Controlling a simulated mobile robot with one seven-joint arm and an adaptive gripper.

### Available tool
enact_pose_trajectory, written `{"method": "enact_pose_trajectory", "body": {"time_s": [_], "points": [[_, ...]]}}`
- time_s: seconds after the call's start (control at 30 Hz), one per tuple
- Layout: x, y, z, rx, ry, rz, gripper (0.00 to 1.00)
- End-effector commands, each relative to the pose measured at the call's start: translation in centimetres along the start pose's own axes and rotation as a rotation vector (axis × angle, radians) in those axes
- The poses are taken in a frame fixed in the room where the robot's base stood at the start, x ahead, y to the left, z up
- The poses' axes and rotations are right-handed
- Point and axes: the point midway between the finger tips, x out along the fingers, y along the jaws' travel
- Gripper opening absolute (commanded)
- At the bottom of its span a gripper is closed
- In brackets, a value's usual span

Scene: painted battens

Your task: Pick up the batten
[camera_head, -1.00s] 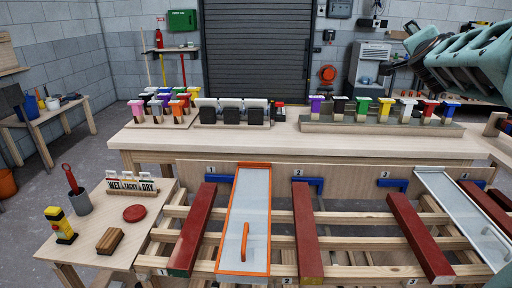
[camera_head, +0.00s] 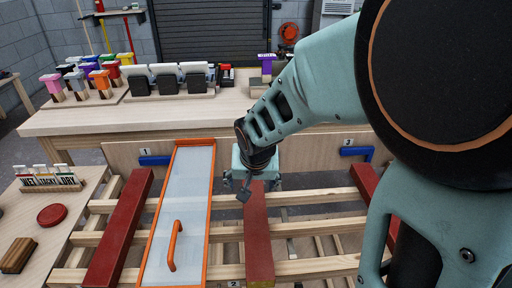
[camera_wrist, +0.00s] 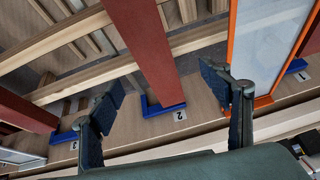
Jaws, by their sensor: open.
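Several red battens lie across the wooden rack. The middle batten (camera_head: 259,240), by label 2, runs toward me; its far part is hidden by my gripper (camera_head: 256,182). The left batten (camera_head: 120,230) lies left of the orange-framed panel, and the right batten (camera_head: 366,180) is mostly hidden by my arm. In the wrist view my gripper (camera_wrist: 162,82) is open and empty, its fingers spread to either side of the middle batten (camera_wrist: 145,45), which ends at a blue bracket (camera_wrist: 163,108). I cannot tell the gap between fingers and batten. Another batten (camera_wrist: 25,112) is at left.
The orange-framed panel (camera_head: 178,210) with its raised handle (camera_head: 174,245) lies just left of the middle batten. Rack rails (camera_head: 320,268) run crosswise beneath. A workbench (camera_head: 90,120) with brushes and black holders stands behind; a side table (camera_head: 35,240) is at left.

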Motion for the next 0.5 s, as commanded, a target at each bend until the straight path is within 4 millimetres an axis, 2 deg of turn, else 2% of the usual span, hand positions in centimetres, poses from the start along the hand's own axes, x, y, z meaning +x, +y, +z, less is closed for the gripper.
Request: {"method": "enact_pose_trajectory", "body": {"time_s": [0.03,0.1,0.2,0.5], "points": [[0.6,-0.2,1.3,-0.03,-0.025,0.01,0.71],[0.9,-0.4,2.5,-0.057,-0.049,0.022,0.71],[1.7,-0.4,3.4,-0.075,-0.066,0.031,0.71],[6.1,-0.2,3.8,-0.078,-0.068,0.032,0.71]]}}
